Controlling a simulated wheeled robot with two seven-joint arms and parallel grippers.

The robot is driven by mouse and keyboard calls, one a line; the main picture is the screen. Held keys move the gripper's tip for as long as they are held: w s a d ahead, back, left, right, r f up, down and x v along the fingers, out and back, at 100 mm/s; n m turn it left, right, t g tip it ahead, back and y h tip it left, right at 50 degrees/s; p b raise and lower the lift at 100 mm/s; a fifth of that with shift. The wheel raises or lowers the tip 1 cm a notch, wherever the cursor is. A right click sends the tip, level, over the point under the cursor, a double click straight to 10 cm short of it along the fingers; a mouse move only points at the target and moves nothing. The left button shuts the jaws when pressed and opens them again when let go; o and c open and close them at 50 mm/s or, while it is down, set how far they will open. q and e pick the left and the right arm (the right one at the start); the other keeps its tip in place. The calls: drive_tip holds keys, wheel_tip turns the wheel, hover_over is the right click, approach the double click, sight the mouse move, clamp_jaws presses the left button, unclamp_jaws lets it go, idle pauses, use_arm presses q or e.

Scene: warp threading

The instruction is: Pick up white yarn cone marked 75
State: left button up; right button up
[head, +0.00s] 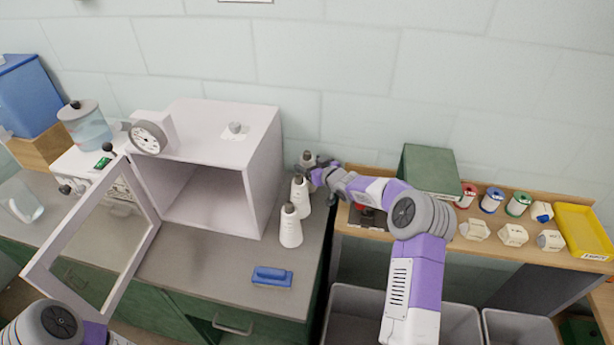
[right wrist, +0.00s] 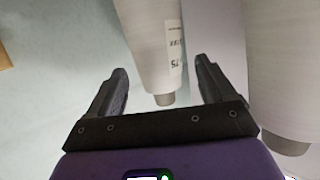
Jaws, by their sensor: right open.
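A white yarn cone (right wrist: 158,45) with a label reading 75 stands between the open fingers of my right gripper (right wrist: 162,88) in the right wrist view. The fingers do not visibly grip it. In the head view my right gripper (head: 316,174) is at the farthest of three white cones on the counter and partly covers that cone (head: 307,157). Another white cone (head: 300,192) stands just in front of it, and a third cone (head: 290,226) is nearer still. Of my left arm only a link shows at the lower left; its gripper is out of view.
A white cabinet (head: 262,170) with its glass door open stands left of the cones. A blue brush-like block (head: 272,277) lies on the counter in front. A wooden shelf (head: 490,248) with spools, a green box (head: 430,170) and a yellow tray (head: 583,231) is at the right.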

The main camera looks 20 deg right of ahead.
drive_tip(key=shift+w, duration=0.1)
clamp_jaws()
idle(0.5)
